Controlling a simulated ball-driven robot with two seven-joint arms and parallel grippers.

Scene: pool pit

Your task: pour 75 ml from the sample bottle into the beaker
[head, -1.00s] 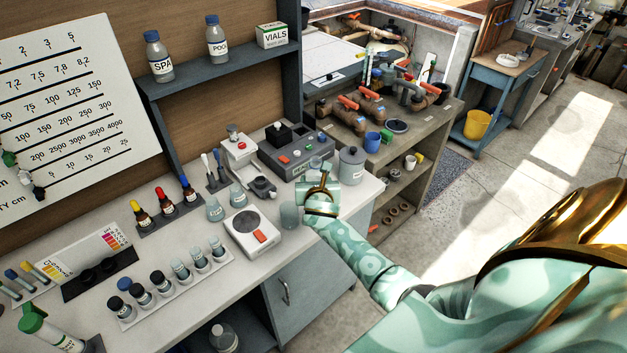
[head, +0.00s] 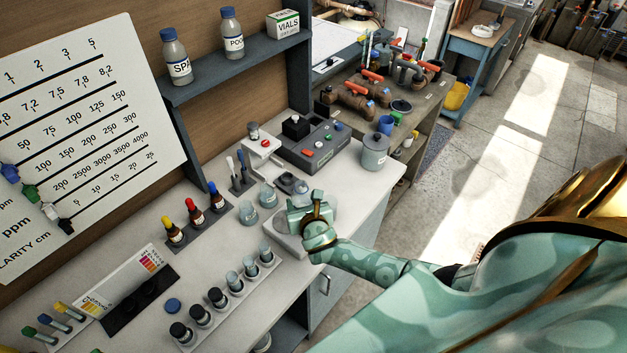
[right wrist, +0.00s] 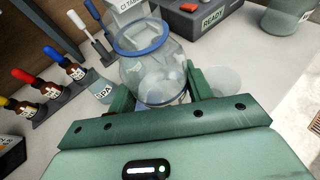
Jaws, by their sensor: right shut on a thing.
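My right gripper (head: 312,207) is over the bench, at the small white scale (head: 284,243), and hides part of it. In the right wrist view the gripper (right wrist: 158,100) is shut on a clear round bottle (right wrist: 150,72), which I take to be the sample bottle. Its mouth is open with a blue rim, and it looks tilted away from the wrist. A clear glass vessel (right wrist: 226,80), probably the beaker, stands just right of the fingers, partly hidden by them. Whether any liquid is flowing cannot be told. My left gripper is not in view.
A rack of vials (head: 233,283) and a loose blue cap (head: 173,306) lie nearer. Dropper bottles (head: 195,215), a grey instrument (head: 312,143) and a grey lidded jar (head: 375,152) stand around the back.

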